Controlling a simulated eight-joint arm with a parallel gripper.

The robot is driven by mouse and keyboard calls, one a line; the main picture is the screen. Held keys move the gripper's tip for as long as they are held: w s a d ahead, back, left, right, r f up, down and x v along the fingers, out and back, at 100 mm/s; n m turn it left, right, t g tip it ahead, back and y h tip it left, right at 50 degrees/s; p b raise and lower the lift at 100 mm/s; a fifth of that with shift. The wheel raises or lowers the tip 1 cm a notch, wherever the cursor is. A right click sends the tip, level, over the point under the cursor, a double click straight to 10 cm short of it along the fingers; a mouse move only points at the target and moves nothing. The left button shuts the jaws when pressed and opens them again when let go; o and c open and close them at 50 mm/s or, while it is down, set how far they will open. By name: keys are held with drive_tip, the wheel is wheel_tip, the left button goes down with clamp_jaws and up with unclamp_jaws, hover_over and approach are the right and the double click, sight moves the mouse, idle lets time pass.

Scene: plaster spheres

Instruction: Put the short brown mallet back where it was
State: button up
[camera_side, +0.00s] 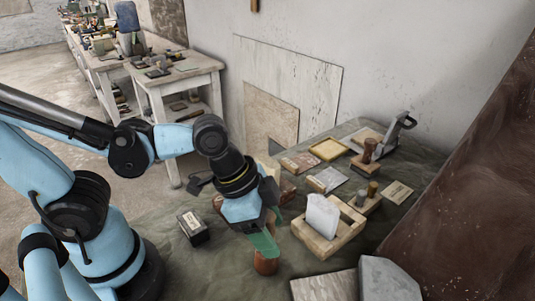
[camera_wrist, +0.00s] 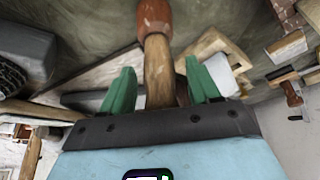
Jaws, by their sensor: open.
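The short brown mallet has a reddish-brown head (camera_side: 265,263), which shows just below my gripper (camera_side: 264,243) in the side view. In the wrist view its head (camera_wrist: 154,16) is at the top centre, and its pale wooden handle (camera_wrist: 158,68) runs down between my green fingers. My gripper (camera_wrist: 158,82) is open, with a finger on each side of the handle and gaps visible between. The mallet appears to stand head down on the cloth. The handle is mostly hidden in the side view.
A wooden tray (camera_side: 309,239) with a white block (camera_side: 322,214) stands close on the right. A dark box (camera_side: 193,228) is on the left. A grey stone block (camera_side: 388,279) is at the front. Wooden blocks and a yellow-framed tray (camera_side: 328,149) lie behind.

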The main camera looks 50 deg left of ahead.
drive_tip(key=shift+v, duration=5.95)
drive_tip(key=w+a+f+n+t+y, duration=0.3)
drive_tip(key=w+a+f+n, duration=0.2)
drive_tip(key=w+a+n, duration=0.3)
drive_tip(key=shift+a+f+n+t, duration=0.25)
drive_tip(key=shift+a+n+t, duration=0.2)
drive_tip(key=shift+a, duration=0.6)
